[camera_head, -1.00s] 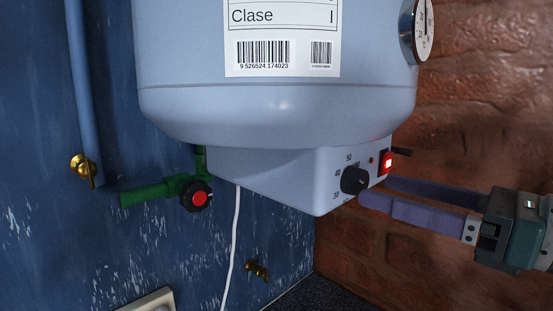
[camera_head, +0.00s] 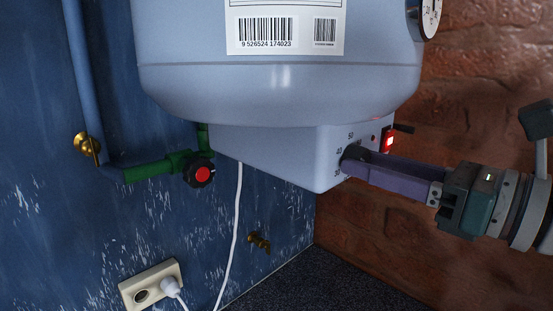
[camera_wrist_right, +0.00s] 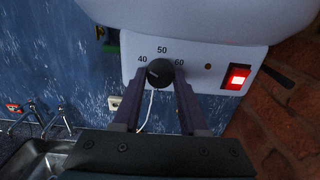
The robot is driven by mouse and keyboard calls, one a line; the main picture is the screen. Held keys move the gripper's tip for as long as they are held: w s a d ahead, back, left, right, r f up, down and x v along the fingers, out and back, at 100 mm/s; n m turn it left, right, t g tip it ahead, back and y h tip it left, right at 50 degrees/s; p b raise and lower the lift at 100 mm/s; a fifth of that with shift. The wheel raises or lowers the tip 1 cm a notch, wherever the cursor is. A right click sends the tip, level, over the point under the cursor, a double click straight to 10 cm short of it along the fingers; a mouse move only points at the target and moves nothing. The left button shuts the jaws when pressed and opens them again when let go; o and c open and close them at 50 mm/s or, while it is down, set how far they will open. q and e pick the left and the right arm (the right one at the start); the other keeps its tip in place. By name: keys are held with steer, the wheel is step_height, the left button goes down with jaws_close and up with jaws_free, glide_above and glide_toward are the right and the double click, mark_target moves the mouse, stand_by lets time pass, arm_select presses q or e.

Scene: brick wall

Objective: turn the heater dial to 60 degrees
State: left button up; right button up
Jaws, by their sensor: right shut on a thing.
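The grey-blue heater (camera_head: 280,85) hangs on the wall, with a control panel on its underside box. The black dial (camera_head: 355,153) sits on that panel, partly hidden by my fingers. In the right wrist view the dial (camera_wrist_right: 159,73) is ringed by the marks 40, 50 and 60, and its pale pointer line lies toward the 40 side. My right gripper (camera_head: 362,163) reaches in from the right and is shut on the dial; its fingers (camera_wrist_right: 160,90) stand on either side of the dial in the wrist view. My left gripper is not in view.
A lit red switch (camera_head: 389,140) is right of the dial. A green valve pipe with a red-centred knob (camera_head: 201,173) is at the left. A white cable (camera_head: 232,235) hangs below, above a wall socket (camera_head: 150,283). A brick wall (camera_head: 470,110) stands at right.

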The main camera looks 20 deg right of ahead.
jaws_close()
steer(key=m+p, duration=0.2)
steer(key=m, duration=0.4)
steer(key=m+p, duration=0.2)
steer(key=m, duration=0.3)
steer(key=m+p, duration=0.1)
steer(key=m, duration=0.5)
steer(key=shift+a+r+m+p, duration=0.1)
steer(key=shift+r+m+p, duration=0.2)
steer(key=shift+p, duration=0.1)
steer(key=shift+f+m+p, duration=0.1)
steer(key=shift+m+p, duration=0.7)
steer(key=shift+m, duration=2.2)
